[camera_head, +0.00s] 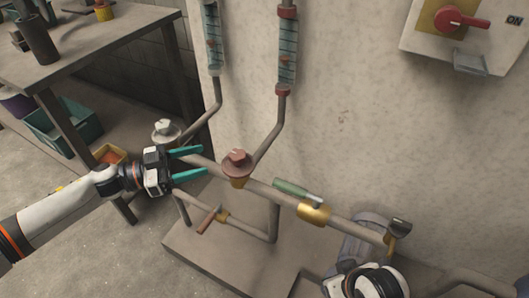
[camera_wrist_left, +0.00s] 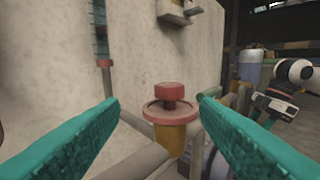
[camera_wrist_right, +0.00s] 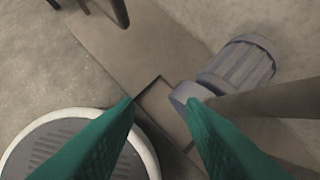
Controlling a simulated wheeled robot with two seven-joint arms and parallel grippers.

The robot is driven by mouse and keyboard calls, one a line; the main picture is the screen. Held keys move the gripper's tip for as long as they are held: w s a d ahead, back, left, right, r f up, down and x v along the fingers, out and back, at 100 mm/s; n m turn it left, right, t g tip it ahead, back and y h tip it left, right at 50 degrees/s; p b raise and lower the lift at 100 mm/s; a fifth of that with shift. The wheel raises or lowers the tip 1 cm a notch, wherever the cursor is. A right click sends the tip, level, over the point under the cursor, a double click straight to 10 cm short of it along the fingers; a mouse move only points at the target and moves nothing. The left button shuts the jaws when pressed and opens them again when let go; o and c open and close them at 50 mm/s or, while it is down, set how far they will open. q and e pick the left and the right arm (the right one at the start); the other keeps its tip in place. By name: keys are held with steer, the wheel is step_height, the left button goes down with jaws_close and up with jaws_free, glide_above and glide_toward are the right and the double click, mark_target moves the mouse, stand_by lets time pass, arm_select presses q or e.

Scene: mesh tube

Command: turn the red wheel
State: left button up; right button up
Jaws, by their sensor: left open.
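The red wheel (camera_head: 237,162) sits on a brass valve on the horizontal pipe, in the middle of the head view. In the left wrist view the red wheel (camera_wrist_left: 169,109) stands straight ahead, between the two fingers and beyond their tips. My left gripper (camera_head: 204,162) is open and empty, its teal fingers pointing right at the wheel from the left, apart from it. Its fingers also show in the left wrist view (camera_wrist_left: 159,97). My right gripper (camera_wrist_right: 160,99) is open and empty in the right wrist view, above the floor and base slab; its fingers are out of sight in the head view.
A white wheel (camera_head: 165,131) is on the pipe behind my left gripper. A green-handled valve (camera_head: 297,191) lies to the right of the red wheel. A wall box with a red switch (camera_head: 461,19) hangs at upper right. A workbench (camera_head: 92,45) stands at upper left.

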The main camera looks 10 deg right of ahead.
mark_target(238, 153)
arm_select(q)
steer(key=shift+g, duration=0.7)
steer(key=d, duration=0.3)
steer(key=d+b, duration=0.1)
steer(key=d, duration=0.6)
steer(key=shift+w+d+r+b, duration=0.25)
steer(key=shift+b, duration=0.05)
steer(key=shift+w+d, duration=0.1)
steer(key=shift+d, duration=0.7)
arm_select(e)
steer(key=w+a+r+t+y, duration=0.1)
steer(key=w+r+t, duration=0.2)
steer(key=w, duration=0.3)
steer(key=shift+w+r+t, duration=0.3)
steer(key=shift+r+t, duration=0.1)
steer(key=shift+t, duration=0.3)
arm_select(q)
steer(key=shift+c, duration=0.3)
arm_select(e)
steer(key=shift+a, duration=0.1)
